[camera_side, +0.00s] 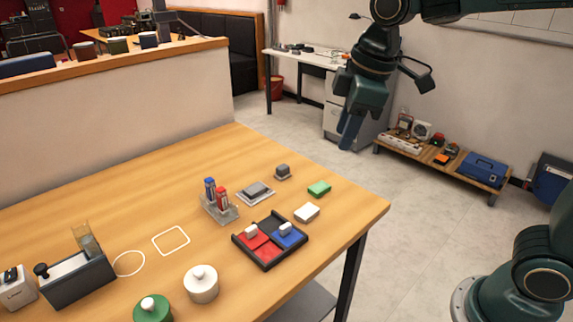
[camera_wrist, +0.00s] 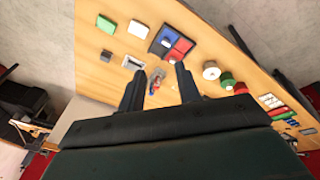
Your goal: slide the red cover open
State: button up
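The red cover (camera_side: 254,248) is a flat red panel with a white knob, set in a black frame (camera_side: 267,267) on the wooden table. It lies beside a blue cover (camera_side: 290,238) with its own white knob. In the wrist view the red cover (camera_wrist: 183,47) and the blue cover (camera_wrist: 170,35) show in the frame near the top. My gripper (camera_side: 347,134) is high above and beyond the table's right edge, well apart from the frame. In the wrist view its two fingers (camera_wrist: 159,76) are spread wide with nothing held between them.
Near the frame are a stand with blue and red markers (camera_side: 219,208), a grey plate with a block (camera_side: 256,193), a green block (camera_side: 319,188) and a white block (camera_side: 307,213). White (camera_side: 201,284) and green (camera_side: 153,309) lidded pots stand in front.

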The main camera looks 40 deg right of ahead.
jog(key=w+a+f+n+g, duration=0.1)
jog(key=w+a+f+n, duration=0.35)
jog(key=w, duration=0.35)
jog(key=n+g, duration=0.2)
jog(key=n, duration=0.3)
send_over(251, 228)
notch_tip(251, 228, down, 7)
jog(key=shift+r, duration=0.1)
notch_tip(251, 228, down, 14)
jog(key=shift+r, duration=0.1)
grip_shut()
